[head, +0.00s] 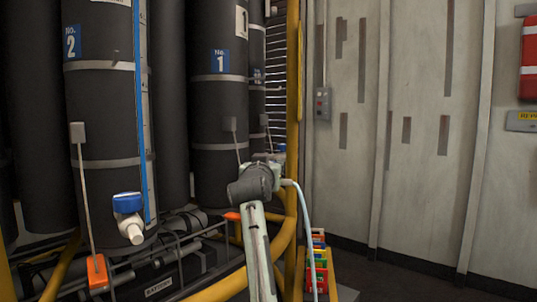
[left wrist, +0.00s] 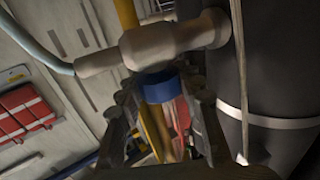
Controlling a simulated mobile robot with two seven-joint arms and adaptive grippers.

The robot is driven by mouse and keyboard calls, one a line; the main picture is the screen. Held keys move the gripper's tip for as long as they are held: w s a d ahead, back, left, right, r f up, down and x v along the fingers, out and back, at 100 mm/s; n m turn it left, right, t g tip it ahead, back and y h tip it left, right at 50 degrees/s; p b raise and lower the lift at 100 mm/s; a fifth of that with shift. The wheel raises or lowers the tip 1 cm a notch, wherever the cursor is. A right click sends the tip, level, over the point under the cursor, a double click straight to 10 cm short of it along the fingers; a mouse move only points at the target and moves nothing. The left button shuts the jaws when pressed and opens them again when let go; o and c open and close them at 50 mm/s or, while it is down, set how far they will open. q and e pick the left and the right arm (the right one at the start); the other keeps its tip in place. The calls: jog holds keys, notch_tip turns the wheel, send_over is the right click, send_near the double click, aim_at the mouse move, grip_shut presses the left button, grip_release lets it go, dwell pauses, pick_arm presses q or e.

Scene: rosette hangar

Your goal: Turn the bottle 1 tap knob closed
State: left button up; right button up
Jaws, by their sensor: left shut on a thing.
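Bottle 1 (head: 219,125) is a tall dark cylinder with a blue "No. 1" label, left of centre in the head view. In the left wrist view its pale tap (left wrist: 165,45) sticks out from the dark bottle side (left wrist: 275,60), with a blue knob (left wrist: 160,86) below the tap body. My left gripper (left wrist: 163,98) has its two fingers on either side of the knob and is shut on it. In the head view my left arm hides the knob and most of the tap. My right gripper is not in view.
Bottle 2 (head: 100,120) stands left with its own blue-knobbed tap (head: 128,205). A pale hose (head: 306,215) runs from bottle 1's tap. A yellow rail (head: 285,240) curves close by the arm. Coloured items (head: 318,265) stand low on the right. The floor beyond is clear.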

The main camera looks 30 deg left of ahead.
pick_arm(q)
jog(key=m+t+h, duration=0.1)
jog(key=m+h, duration=0.1)
jog(key=h, duration=0.1)
jog(key=shift+a+m+h+p, duration=0.15)
jog(key=shift+m+h+p, duration=0.15)
jog(key=shift+h+p, duration=0.1)
jog(key=shift+m+t+h, duration=0.3)
jog(key=shift+m+h, duration=0.3)
jog(key=shift+h, duration=0.3)
jog(key=shift+f+m+h, duration=0.1)
jog(key=shift+m+h, duration=0.5)
jog(key=shift+h, duration=0.3)
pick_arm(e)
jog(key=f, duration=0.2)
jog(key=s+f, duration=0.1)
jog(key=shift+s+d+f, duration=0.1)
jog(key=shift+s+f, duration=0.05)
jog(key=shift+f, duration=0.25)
pick_arm(q)
jog(key=shift+d+h, duration=0.2)
jog(key=shift+h, duration=0.2)
jog(key=o, duration=1.2)
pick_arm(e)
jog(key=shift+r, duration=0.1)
pick_arm(q)
jog(key=s, duration=0.7)
jog(key=shift+s, duration=0.35)
